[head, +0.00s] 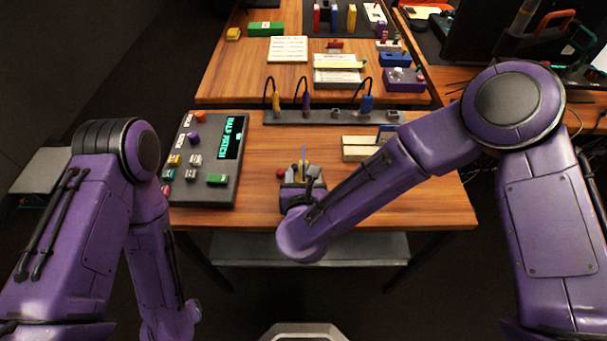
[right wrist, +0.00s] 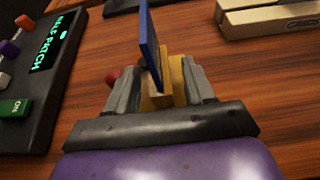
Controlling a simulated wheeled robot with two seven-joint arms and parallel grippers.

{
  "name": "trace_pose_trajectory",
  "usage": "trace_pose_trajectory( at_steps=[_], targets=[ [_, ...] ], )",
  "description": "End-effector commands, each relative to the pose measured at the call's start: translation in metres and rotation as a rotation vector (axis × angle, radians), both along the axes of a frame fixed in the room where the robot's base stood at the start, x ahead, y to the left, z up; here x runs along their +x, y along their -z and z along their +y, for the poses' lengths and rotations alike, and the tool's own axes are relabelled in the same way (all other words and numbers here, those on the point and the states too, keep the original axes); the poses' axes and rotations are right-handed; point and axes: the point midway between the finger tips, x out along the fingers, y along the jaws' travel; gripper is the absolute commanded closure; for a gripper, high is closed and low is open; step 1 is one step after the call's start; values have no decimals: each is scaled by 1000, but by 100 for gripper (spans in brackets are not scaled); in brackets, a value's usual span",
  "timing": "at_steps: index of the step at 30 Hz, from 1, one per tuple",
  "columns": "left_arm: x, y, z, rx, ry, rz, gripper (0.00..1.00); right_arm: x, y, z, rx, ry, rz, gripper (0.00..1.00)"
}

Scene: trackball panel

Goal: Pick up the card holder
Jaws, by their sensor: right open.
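What looks like the card holder, a small yellow wooden stand (right wrist: 178,82), sits on the wooden table with a thin blue card (right wrist: 150,45) upright in it. In the head view the blue card (head: 304,153) shows just beyond my right gripper. My right gripper (head: 303,176) is low over the table's front part; it also shows in the right wrist view (right wrist: 168,88). Its jaws are open, one finger on each side of the stand. I cannot tell whether they touch it. The stand's lower front is hidden by the gripper. My left arm hangs at the left, its gripper not visible.
A red ball (right wrist: 113,76) lies close left of the gripper. A dark button panel (head: 226,180) stands to the left. A long pale wooden block (head: 358,149) lies to the right. A grey strip with cables (head: 320,117) runs behind. The table's front right is clear.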

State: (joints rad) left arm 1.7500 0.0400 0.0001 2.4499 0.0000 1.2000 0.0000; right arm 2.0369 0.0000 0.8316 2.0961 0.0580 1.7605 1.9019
Motion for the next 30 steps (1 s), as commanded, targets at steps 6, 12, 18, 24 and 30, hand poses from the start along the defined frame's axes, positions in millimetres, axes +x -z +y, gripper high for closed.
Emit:
trace_pose_trajectory(
  at_steps=[6, 12, 18, 24, 30],
  targets=[
    [0, 0, 0, 0, 0, 0, 26, 5, 3, 1, -1, -4, 1, 47],
    [0, 0, 0, 0, 0, 0, 26, 5, 3, 1, -2, -4, 1, 96],
    [0, 0, 0, 0, 0, 0, 26, 5, 3, 1, -2, -4, 0, 97],
    [0, -6, 0, 0, 0, 0, 26, 5, -5, 2, 0, -4, 0, 97],
    [0, -28, 0, 0, 0, 0, 26, 5, -34, 5, 0, -12, 0, 97]
  ],
)
